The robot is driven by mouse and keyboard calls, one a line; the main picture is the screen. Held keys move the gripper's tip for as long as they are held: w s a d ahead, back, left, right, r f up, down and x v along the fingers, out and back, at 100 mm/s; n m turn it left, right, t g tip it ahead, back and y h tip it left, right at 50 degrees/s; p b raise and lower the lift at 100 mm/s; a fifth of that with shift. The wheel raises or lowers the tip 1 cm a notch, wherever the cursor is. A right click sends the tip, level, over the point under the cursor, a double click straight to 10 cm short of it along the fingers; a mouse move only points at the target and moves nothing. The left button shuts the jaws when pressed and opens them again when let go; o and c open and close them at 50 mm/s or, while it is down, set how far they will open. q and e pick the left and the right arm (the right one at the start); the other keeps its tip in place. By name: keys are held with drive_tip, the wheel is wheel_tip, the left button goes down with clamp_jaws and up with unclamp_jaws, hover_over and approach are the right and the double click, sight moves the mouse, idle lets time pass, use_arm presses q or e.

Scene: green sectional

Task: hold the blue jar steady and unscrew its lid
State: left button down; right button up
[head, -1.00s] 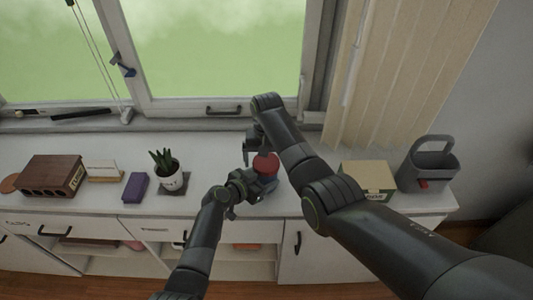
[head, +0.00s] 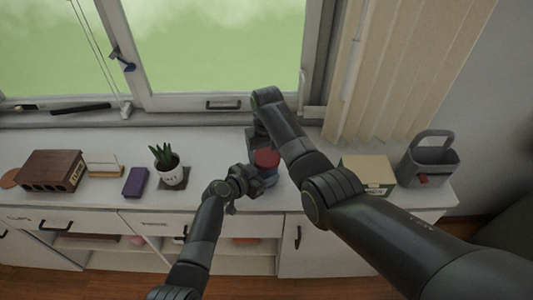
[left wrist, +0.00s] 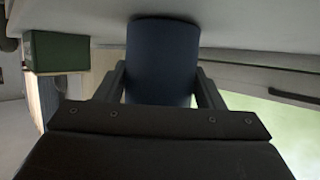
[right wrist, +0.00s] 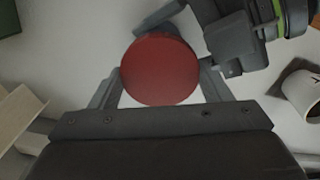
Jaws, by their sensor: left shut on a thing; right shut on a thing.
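The blue jar (head: 268,180) stands on the white counter with its red lid (head: 267,158) on top. My left gripper (head: 252,180) reaches it from the left and is shut on the jar body. In the left wrist view the dark blue jar (left wrist: 162,60) fills the space between the fingers. My right gripper (head: 260,146) comes from above and is shut on the lid. In the right wrist view the round red lid (right wrist: 160,70) lies between its fingers. My right arm partly hides the jar and lid in the head view.
Left of the jar are a potted plant (head: 168,170), a purple box (head: 135,182) and a brown brick-like block (head: 54,170). To the right are a cardboard box (head: 368,174) and a grey caddy (head: 428,162). The window (head: 220,60) is behind the counter (head: 210,150).

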sight(267, 156)
drive_tip(key=shift+d+n, duration=0.1)
drive_tip(key=shift+n, duration=0.5)
drive_tip(key=shift+r, duration=0.2)
drive_tip(key=shift+r, duration=0.9)
drive_tip(key=shift+r, duration=2.05)
use_arm(q)
drive_tip(key=shift+c, duration=1.3)
unclamp_jaws()
